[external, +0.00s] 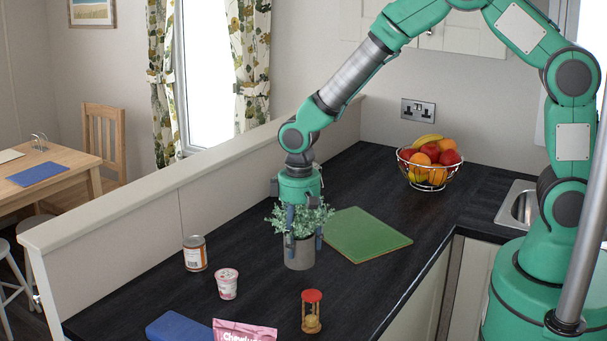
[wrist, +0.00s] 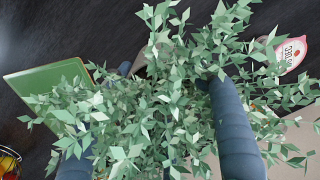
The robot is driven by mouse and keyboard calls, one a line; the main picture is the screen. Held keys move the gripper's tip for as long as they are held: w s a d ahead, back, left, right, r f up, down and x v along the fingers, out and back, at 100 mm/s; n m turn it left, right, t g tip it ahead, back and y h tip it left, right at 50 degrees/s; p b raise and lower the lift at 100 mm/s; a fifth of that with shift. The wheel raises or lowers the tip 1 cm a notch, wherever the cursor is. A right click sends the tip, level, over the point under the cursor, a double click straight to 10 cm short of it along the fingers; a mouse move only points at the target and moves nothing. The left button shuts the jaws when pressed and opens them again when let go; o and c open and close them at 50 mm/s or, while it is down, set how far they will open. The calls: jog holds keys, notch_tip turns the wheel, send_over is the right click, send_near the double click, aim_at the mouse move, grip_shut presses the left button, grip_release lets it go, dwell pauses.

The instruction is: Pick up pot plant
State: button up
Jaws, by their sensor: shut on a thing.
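The pot plant (external: 299,252) stands upright in a grey-brown pot on the dark worktop, with bushy pale green leaves on top. My gripper (external: 305,240) points straight down over it, its blue-grey fingers reaching through the leaves to the pot's upper part. The gripper is shut on the pot plant. In the wrist view the leaves (wrist: 160,95) fill the middle and hide most of the pot and the grip. Whether the pot's base touches the worktop I cannot tell.
A green board (external: 362,234) lies just right of the plant. A fruit bowl (external: 430,168) is behind. A low wall (external: 180,190) edges the left.

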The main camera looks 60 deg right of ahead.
jog(key=s+d, duration=0.2)
jog(key=s, duration=0.7)
jog(key=shift+s+r, duration=0.25)
jog(key=shift+r, duration=0.2)
